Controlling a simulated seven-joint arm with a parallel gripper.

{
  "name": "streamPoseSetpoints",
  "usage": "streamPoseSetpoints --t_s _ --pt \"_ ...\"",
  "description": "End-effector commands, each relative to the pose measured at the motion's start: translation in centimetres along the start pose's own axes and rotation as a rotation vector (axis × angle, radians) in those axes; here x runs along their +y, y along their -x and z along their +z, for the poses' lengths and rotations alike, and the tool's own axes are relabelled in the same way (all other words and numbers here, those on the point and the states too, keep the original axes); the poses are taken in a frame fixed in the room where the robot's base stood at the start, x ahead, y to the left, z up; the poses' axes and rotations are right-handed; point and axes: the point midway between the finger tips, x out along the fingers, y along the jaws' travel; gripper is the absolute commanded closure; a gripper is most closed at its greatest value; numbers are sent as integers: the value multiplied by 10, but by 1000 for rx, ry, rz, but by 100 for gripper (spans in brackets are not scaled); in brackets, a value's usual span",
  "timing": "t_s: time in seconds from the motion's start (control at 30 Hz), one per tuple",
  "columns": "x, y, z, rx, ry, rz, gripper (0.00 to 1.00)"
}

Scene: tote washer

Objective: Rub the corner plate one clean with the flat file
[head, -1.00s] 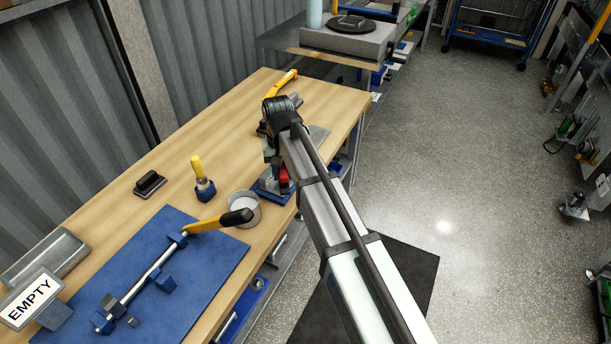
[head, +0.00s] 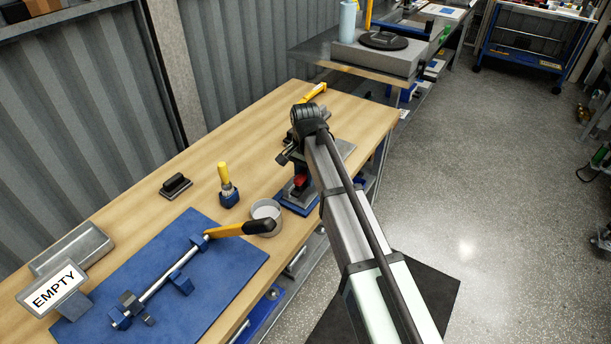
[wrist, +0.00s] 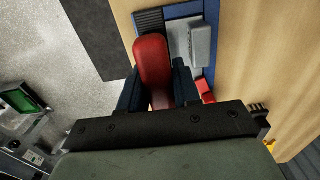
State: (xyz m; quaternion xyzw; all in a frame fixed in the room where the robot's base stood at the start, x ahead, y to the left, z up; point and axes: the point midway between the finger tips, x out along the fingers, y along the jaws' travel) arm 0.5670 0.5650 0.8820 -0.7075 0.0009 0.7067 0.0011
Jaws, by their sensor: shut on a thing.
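My gripper (wrist: 158,90) is shut on the red handle of the flat file (wrist: 151,60). The file's dark ridged end (wrist: 150,20) points away from my gripper, over or on a blue base. Beside it, to the right, a grey metal piece (wrist: 201,40) lies on the blue base (wrist: 183,11); it may be corner plate one. I cannot tell whether the file touches it. In the head view my arm hides most of this spot, but the red handle (head: 300,182) shows low above the blue base (head: 298,208) at the bench's front edge.
A grey cup (head: 266,212), a yellow-handled brush (head: 226,190) and a black-handled block (head: 175,186) stand nearby on the wooden bench (head: 250,140). A blue mat (head: 150,255) holds a clamp-like rod with a yellow lever. An EMPTY sign (head: 58,290) stands at left.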

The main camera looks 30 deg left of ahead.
Motion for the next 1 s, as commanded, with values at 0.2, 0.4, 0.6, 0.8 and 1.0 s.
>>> streamPoseSetpoints --t_s 0.2,0.4,0.6,0.8,1.0 --pt "0 -1 0 0 1 0 100" --pt "0 -9 0 0 2 1 100" --pt "0 -25 1 -1 2 1 100" --pt "-5 -36 -9 1 1 0 100" --pt "-13 -38 -27 1 1 0 100"
